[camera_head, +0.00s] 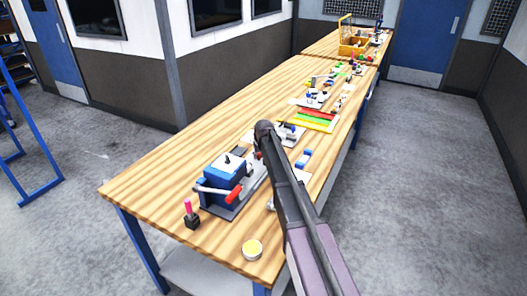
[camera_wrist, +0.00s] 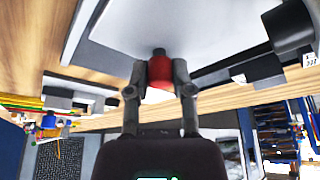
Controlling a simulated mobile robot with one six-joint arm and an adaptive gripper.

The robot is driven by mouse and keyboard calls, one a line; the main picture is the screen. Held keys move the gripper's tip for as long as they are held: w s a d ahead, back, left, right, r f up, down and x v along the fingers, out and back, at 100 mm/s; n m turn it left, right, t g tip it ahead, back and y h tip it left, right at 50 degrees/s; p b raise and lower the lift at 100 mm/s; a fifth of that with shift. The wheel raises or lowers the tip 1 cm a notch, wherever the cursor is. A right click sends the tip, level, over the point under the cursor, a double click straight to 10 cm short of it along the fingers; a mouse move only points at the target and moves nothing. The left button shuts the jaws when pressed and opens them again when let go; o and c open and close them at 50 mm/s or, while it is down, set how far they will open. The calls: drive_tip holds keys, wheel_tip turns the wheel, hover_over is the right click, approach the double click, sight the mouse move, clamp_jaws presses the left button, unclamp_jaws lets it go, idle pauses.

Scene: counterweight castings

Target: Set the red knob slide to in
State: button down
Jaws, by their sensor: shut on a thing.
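The red knob (camera_wrist: 159,73) sits between the two fingers of my gripper (camera_wrist: 160,80) in the wrist view, on a short dark stem. The fingers are closed on it from both sides. A grey plate lies beyond the knob in that view. In the head view my arm reaches over the table, and my gripper (camera_head: 262,150) is at the rear end of the grey base plate, behind the blue machine (camera_head: 224,178). My arm hides most of the knob there. I cannot tell how far in the slide stands.
A red-handled lever (camera_head: 233,194) sticks out at the blue machine's front. Coloured strips (camera_head: 314,120) and several small parts lie farther back. The wooden table's (camera_head: 150,180) left side is clear.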

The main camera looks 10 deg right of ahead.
drive_tip(key=shift+s+a, duration=0.2)
drive_tip(key=shift+s, duration=0.05)
drive_tip(key=shift+c, duration=2.4)
unclamp_jaws()
drive_tip(key=shift+w+d, duration=0.1)
drive_tip(key=shift+w, duration=0.05)
drive_tip(key=shift+w+d, duration=0.4)
drive_tip(key=shift+w, duration=0.25)
drive_tip(key=w+d, duration=0.2)
drive_tip(key=w, duration=0.1)
drive_tip(key=w+d, duration=0.2)
drive_tip(key=shift+w, duration=0.2)
drive_tip(key=shift+s+r+p, duration=0.35)
drive_tip(key=shift+r+p, duration=0.2)
drive_tip(key=shift+p, duration=0.05)
drive_tip(key=a+p+v, duration=0.1)
drive_tip(key=p+v, duration=1.1)
drive_tip(key=v, duration=0.1)
drive_tip(key=s+f+g+b, duration=0.1)
drive_tip(key=s+f+g, duration=0.1)
drive_tip(key=s, duration=1.4)
drive_tip(key=s+f+m+g+b, duration=0.1)
drive_tip(key=s+f+b, duration=0.1)
drive_tip(key=s, duration=1.4)
drive_tip(key=shift+s+f+g+h, duration=0.2)
drive_tip(key=shift+g+h, duration=0.1)
drive_tip(key=shift+g, duration=0.1)
